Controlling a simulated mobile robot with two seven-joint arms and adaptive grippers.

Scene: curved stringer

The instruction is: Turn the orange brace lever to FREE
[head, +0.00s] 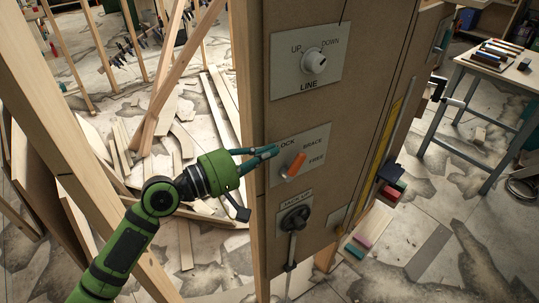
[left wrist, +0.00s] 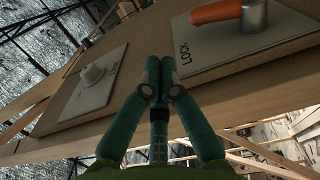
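The orange brace lever (head: 295,165) sits on a pale plate on the brown panel, between the lettering BRACE and FREE and the partly hidden LOCK. Its handle slants up and to the right in the head view. In the left wrist view the orange handle (left wrist: 215,12) shows at the top right, with a grey metal hub at its right end and LOCK printed below it. My left gripper (head: 272,151) is at the plate's upper left, over part of the LOCK lettering and left of the lever. Its green fingers (left wrist: 160,80) are together at the tips and hold nothing.
Above is the LINE knob (head: 314,61); below is the black JACK UP control (head: 295,219). A timber post (head: 245,100) stands along the panel's left edge. Loose planks (head: 180,140) lie behind my left arm. A workbench (head: 500,65) stands at the right.

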